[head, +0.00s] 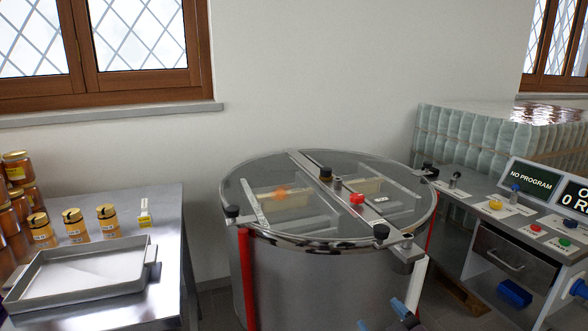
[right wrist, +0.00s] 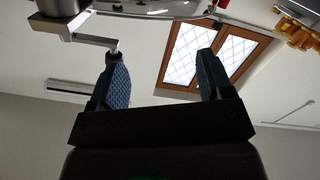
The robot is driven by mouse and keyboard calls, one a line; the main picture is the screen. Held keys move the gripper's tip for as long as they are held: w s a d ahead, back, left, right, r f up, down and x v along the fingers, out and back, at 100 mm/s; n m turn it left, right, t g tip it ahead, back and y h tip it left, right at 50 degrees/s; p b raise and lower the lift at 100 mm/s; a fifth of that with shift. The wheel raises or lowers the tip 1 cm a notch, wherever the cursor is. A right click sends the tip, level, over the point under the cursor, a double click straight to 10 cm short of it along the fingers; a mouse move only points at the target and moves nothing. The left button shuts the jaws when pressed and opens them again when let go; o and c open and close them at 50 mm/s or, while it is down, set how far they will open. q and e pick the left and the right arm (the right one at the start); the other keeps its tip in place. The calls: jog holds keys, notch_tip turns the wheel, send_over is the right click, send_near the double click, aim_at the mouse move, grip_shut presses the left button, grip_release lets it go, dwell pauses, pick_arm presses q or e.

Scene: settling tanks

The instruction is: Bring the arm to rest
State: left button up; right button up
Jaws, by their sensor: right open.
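My right gripper (head: 385,318) shows at the bottom edge of the head view, low in front of the round steel tank (head: 285,290). In the right wrist view its two blue-padded fingers (right wrist: 162,80) stand apart, with nothing between them. A grey crank-shaped arm with a dark end (right wrist: 112,52) shows close to the left finger's tip there; I cannot tell whether they touch. The rest of the right arm is out of the head view. My left gripper is in neither view.
The tank has a clear lid with a metal crossbar (head: 310,165) and a red knob (head: 357,198). A steel table at left bears a tray (head: 75,294) and honey jars (head: 107,221). A control bench with a screen (head: 534,180) and drawer (head: 505,258) stands at right.

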jog(key=s+d+f+m+g+h, duration=0.2)
jog(key=s+d+f, duration=0.3)
jog(key=s+f, duration=0.4)
jog(key=s+d+f+m+g+h+p, duration=0.1)
jog(key=s+d+f+m+g+h, duration=0.2)
jog(key=s+f, duration=0.7)
jog(key=s+d+m, duration=0.1)
jog(key=s+d, duration=0.1)
jog(key=s, duration=0.5)
jog(key=shift+s+m+g, duration=0.3)
jog(key=shift+m, duration=0.1)
